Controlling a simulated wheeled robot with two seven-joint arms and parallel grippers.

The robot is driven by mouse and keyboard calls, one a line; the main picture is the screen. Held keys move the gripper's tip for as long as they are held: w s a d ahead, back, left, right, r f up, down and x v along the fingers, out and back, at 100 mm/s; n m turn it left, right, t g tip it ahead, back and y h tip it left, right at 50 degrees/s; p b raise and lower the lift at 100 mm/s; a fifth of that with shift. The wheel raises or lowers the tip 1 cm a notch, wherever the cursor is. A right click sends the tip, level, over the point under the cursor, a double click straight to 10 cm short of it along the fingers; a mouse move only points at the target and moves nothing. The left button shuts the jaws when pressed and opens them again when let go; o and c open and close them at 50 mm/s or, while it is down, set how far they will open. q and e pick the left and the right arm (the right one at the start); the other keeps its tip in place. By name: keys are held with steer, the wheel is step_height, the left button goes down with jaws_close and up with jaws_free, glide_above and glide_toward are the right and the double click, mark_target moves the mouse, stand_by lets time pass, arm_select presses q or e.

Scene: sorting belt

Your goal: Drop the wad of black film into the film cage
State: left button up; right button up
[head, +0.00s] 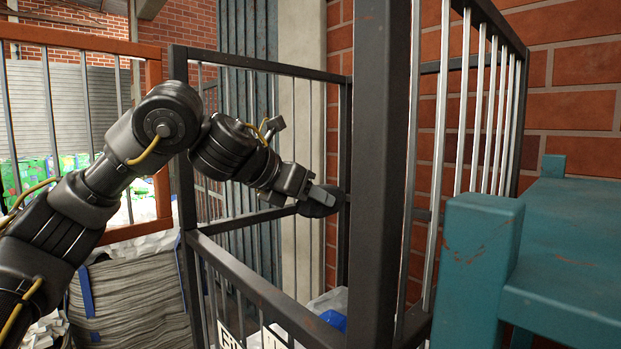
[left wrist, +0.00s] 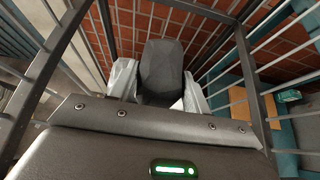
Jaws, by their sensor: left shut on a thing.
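The wad of black film (head: 317,202) is a dark, faceted lump. My left gripper (head: 322,193) is shut on it and holds it up at the dark grey film cage (head: 262,287), above the level of its lower front rail. In the left wrist view, the wad (left wrist: 162,68) sits between the two pale fingers of my left gripper (left wrist: 156,84). Cage bars (left wrist: 262,100) stand on both sides there, with brick wall beyond. The cage's label is partly cut off at the bottom of the head view. My right gripper is not in view.
White and blue film (head: 333,318) lies low inside the cage. A thick cage post (head: 376,170) stands just right of the wad. A teal frame (head: 480,250) is at the right. An orange cage (head: 160,185) and stacked grey sheets (head: 130,300) are at the left.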

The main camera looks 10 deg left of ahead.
arm_select(q)
steer(key=shift+s+f, duration=0.15)
steer(key=shift+f, duration=0.1)
steer(key=shift+s, duration=0.35)
steer(key=shift+s+r, duration=0.15)
steer(key=shift+s, duration=0.15)
steer(key=o, duration=0.6)
steer(key=shift+w, duration=0.2)
steer(key=shift+o, duration=1.2)
steer(key=shift+w, duration=0.1)
steer(key=shift+o, duration=0.8)
steer(key=shift+s, duration=0.2)
steer(key=b+v, duration=0.4)
steer(key=v, duration=0.6)
steer(key=shift+s+a, duration=0.2)
steer(key=shift+s, duration=0.1)
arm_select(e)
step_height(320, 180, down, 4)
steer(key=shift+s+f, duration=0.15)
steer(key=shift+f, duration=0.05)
